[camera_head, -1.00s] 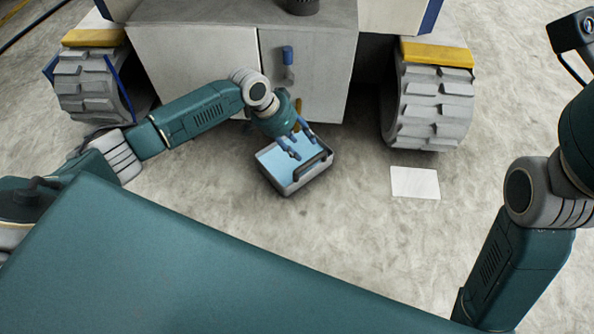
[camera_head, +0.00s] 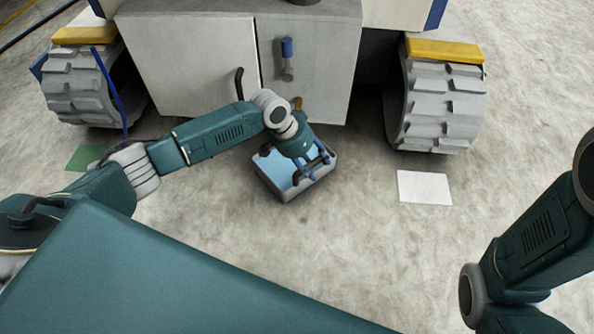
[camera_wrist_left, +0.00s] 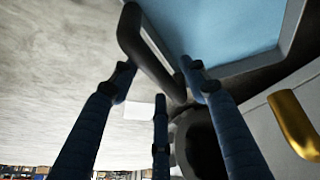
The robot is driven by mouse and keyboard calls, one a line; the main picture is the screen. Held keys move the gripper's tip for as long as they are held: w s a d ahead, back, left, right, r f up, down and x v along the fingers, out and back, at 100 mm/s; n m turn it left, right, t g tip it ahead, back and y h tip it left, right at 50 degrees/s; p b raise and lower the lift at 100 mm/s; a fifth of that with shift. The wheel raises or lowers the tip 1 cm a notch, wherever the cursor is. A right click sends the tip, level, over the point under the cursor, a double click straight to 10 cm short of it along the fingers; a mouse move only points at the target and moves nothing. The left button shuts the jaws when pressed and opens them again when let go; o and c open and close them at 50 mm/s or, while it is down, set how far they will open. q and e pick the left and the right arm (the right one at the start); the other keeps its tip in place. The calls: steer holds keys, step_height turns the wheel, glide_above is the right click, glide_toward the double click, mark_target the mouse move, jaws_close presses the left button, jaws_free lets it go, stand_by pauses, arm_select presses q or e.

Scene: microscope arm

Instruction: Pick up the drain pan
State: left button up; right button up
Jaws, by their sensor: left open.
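The drain pan (camera_head: 286,195) is a grey, open, box-like pan with a blue inside, standing on the floor in front of the grey cabinet. My left gripper (camera_head: 315,170) is over its right side, fingers pointing down. In the left wrist view, a black bar handle (camera_wrist_left: 148,52) of the pan lies between the spread blue fingers (camera_wrist_left: 155,82). The pan's blue inside (camera_wrist_left: 225,28) shows beyond it. The gripper is open; contact between fingers and handle cannot be told. My forearm and wrist hide part of the pan. My right gripper is out of view.
A grey cabinet (camera_head: 190,70) with a blue-handled valve (camera_head: 287,58) stands behind the pan, between two treaded wheels (camera_head: 85,85) and (camera_head: 438,105). A white sheet (camera_head: 424,187) lies to the right. A green patch (camera_head: 88,157) lies at left. Open floor lies right of the pan.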

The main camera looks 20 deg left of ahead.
arm_select(q)
steer(key=shift+w+f+p, duration=0.1)
steer(key=shift+f+p, duration=0.3)
stand_by(0.8)
jaws_close()
